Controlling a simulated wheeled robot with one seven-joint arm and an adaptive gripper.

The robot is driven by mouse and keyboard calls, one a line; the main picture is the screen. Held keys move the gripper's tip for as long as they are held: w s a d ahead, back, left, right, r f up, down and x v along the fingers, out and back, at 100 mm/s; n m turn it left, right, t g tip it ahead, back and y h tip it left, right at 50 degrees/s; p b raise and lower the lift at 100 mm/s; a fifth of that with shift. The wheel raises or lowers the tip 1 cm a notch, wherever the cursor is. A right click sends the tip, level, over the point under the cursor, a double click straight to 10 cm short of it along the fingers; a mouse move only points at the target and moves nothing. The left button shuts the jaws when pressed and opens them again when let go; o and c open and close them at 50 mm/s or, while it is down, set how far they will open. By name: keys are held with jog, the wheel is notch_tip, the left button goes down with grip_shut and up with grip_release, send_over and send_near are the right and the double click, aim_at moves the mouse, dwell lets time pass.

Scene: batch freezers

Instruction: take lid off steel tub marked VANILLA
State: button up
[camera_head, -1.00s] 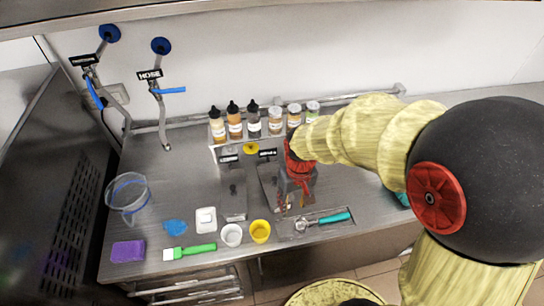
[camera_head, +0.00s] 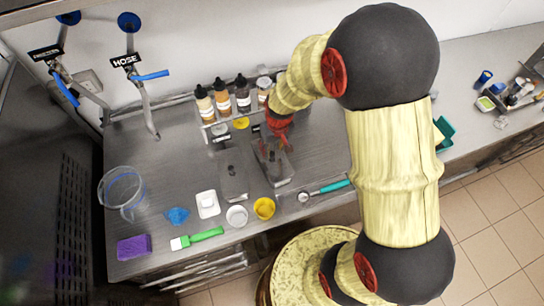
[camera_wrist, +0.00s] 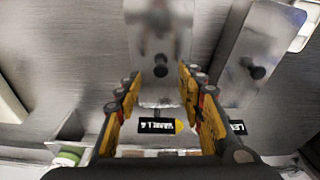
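Two lidded steel tubs stand side by side on the counter. The VANILLA tub's lid (camera_wrist: 158,28) is flat steel with a black knob (camera_wrist: 160,69) and lies straight ahead of my gripper in the wrist view. Its black label (camera_wrist: 157,127) shows between the fingers. In the head view this is the right-hand tub (camera_head: 274,172), partly covered by my gripper (camera_head: 280,144). My gripper (camera_wrist: 159,76) is open and empty above it, with the knob in line between the fingertips. The lid is on the tub.
The other tub (camera_head: 233,177), label starting "LE" (camera_wrist: 237,127), is close beside it. Sauce bottles (camera_head: 222,99) stand behind. White (camera_head: 237,216) and yellow (camera_head: 264,208) cups and a teal-handled scoop (camera_head: 328,188) lie in front. A clear jug (camera_head: 122,190) stands left.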

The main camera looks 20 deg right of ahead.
aim_at(272, 153)
jog(key=shift+w+a+f, duration=0.1)
jog(key=shift+w+f, duration=0.05)
jog(key=shift+f, duration=0.65)
jog(key=shift+w+f, duration=0.15)
jog(key=shift+f, duration=0.65)
jog(key=shift+c, duration=1.2)
jog(key=c, duration=0.7)
grip_shut()
